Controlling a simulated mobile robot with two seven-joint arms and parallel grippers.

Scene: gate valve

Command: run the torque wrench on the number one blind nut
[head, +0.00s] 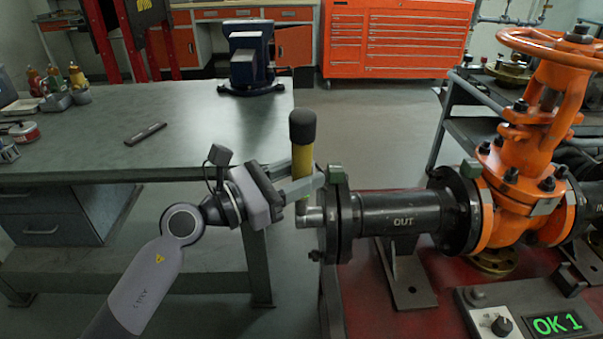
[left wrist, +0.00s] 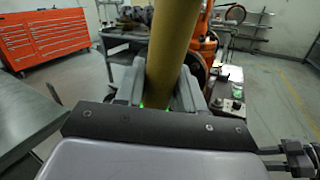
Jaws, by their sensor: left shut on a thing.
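The torque wrench (head: 303,155) has a yellow shaft and a black grip and stands about upright. My left gripper (head: 304,182) is shut on its shaft below the grip; the yellow shaft also shows between the fingers in the left wrist view (left wrist: 173,45). At the wrench's lower end a silver socket (head: 314,217) points right at the black blind flange (head: 341,228) on the pipe marked OUT (head: 403,221). The number one nut cannot be made out; the socket end seems to cover that spot. My right gripper is out of view.
The control box display (head: 557,324) reads "OK 1" in green. The orange gate valve (head: 522,190) stands right of the pipe. A workbench (head: 190,120) with a blue vise (head: 249,62) is at left. A green block (head: 335,174) tops the flange near my gripper.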

